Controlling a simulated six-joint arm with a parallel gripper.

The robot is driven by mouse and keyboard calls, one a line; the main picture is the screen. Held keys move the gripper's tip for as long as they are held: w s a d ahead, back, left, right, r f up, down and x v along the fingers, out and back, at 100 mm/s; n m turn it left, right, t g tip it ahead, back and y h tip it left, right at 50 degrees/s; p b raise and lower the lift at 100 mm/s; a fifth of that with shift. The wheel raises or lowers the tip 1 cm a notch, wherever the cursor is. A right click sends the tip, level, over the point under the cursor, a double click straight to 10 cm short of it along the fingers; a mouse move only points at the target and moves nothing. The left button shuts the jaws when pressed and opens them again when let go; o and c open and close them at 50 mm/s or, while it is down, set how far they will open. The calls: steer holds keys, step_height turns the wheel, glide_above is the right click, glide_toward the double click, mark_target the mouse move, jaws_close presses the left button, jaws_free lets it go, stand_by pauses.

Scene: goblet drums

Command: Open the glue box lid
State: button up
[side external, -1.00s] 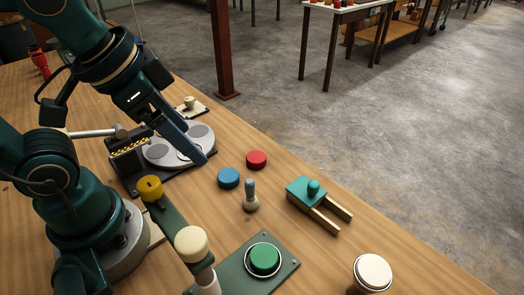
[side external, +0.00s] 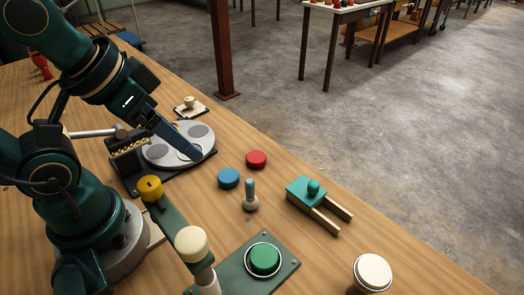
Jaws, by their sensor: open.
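No thing in view is clearly marked as the glue box. A small cream square piece with a round knob (side external: 189,105) sits behind the grey round plates and could be a lidded box. A teal block with a knob (side external: 310,190) on two wooden rails lies right of centre. I cannot tell which of these, if either, is the glue box. My gripper (side external: 193,153) is open and points down to the right over the grey round plates. It holds nothing that I can see. The gap between its fingers is hard to make out from this side. It is apart from both knobbed pieces.
The dark base with grey round plates (side external: 162,154) lies under my gripper. A blue disc (side external: 228,178), a red disc (side external: 256,159) and a small grey-blue peg (side external: 250,196) stand mid-table. A green button (side external: 263,259), a yellow-knobbed lever (side external: 150,188) and a white-topped drum (side external: 372,272) are nearer.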

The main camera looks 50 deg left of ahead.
steer(key=shift+c, duration=0.9)
steer(key=w+d+r+m+t+h, duration=0.1)
steer(key=w+d+r+m, duration=0.15)
steer(key=w+m, duration=0.2)
steer(key=m+g+h, duration=0.2)
steer(key=m+g, duration=0.1)
steer(key=m, duration=0.2)
glide_above(313, 183)
steer(key=s+a, duration=0.2)
steer(key=shift+n, duration=0.25)
step_height(313, 183, down, 9)
steer(key=shift+w+d+f, duration=0.15)
steer(key=shift+x, duration=2.55)
jaws_close()
